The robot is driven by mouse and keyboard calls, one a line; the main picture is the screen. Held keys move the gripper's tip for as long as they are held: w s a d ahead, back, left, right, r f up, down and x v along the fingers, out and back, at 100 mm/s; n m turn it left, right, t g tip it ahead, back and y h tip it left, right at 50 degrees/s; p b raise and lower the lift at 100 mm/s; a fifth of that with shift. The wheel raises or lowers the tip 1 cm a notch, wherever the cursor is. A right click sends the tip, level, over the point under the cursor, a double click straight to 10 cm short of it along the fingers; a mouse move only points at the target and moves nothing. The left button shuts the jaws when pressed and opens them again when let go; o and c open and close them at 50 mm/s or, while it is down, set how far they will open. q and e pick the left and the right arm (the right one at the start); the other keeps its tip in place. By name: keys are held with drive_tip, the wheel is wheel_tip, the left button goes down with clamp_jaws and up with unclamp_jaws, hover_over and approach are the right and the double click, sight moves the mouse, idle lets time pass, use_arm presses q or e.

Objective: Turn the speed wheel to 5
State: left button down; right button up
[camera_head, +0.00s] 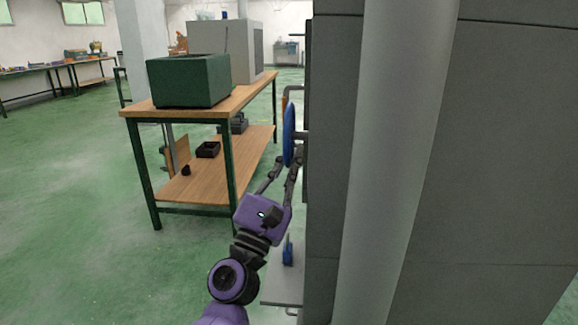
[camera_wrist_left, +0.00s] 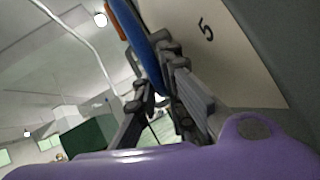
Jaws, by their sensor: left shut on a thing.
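The blue speed wheel (camera_head: 289,135) stands out from the side of a grey cabinet and shows nearly edge-on in the head view. My left gripper (camera_head: 283,168) is at the wheel's lower rim, with its fingers pointing up. In the left wrist view, the fingers (camera_wrist_left: 157,88) close around the blue rim (camera_wrist_left: 143,45). A pale plate (camera_wrist_left: 250,62) behind the wheel carries a black number 5 (camera_wrist_left: 206,29), to the right of the fingers. The wheel's face and any pointer are hidden. My right gripper is out of view.
The grey cabinet (camera_head: 335,140) fills the right side, with a pale round column (camera_head: 400,150) in front. A wooden bench (camera_head: 165,113) with a green box (camera_head: 190,82) stands to the left. A small blue-handled part (camera_head: 287,252) is below the wheel. Green floor is open at left.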

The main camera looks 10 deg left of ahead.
use_arm(q)
drive_tip(key=c, duration=2.1)
unclamp_jaws()
drive_tip(key=v, duration=1.2)
